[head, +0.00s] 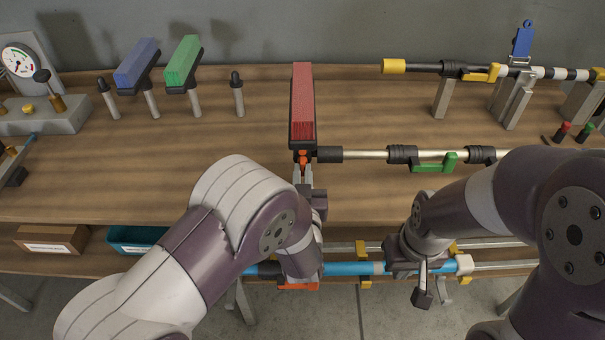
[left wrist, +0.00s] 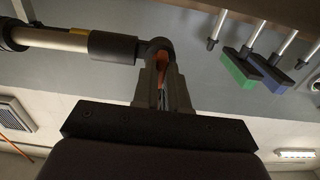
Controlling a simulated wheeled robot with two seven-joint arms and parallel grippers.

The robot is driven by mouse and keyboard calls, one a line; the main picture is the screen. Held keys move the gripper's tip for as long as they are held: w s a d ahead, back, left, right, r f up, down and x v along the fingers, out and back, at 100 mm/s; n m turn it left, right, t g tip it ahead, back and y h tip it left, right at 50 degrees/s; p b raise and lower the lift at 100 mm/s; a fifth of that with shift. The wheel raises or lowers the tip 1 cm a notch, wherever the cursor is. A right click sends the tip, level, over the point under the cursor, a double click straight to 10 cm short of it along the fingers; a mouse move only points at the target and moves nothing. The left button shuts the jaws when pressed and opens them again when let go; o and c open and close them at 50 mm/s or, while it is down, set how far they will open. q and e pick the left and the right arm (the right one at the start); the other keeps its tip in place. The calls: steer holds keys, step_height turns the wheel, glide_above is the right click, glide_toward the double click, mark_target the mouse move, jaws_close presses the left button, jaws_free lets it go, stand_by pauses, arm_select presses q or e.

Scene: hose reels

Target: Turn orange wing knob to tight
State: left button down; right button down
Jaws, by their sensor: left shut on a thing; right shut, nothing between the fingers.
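The orange wing knob (head: 303,157) sits at the joint under the red brush head (head: 302,100), where a pole with a black end sleeve (head: 329,155) meets it. My left gripper (head: 303,171) comes up from below and is shut on the knob. In the left wrist view a bit of the orange knob (left wrist: 163,56) shows between the left fingers (left wrist: 161,72); the rest is hidden by the fingers and the black joint. The knob's tightness cannot be told. My right gripper (head: 422,297) is shut and empty, pointing down near the blue pole at the front.
A green clip (head: 436,163) sits on the pole right of the knob. A blue brush (head: 137,63) and green brush (head: 184,62) stand to the left. The blue pole (head: 350,268) runs low in front. Wooden tabletop (head: 110,160) at left centre is clear.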

stand_by(0.3)
arm_select(q)
steer(key=c, duration=1.2)
jaws_free()
steer(key=shift+o, duration=0.2)
steer(key=s, duration=1.2)
steer(key=shift+s+b, duration=0.3)
steer(key=shift+s, duration=0.05)
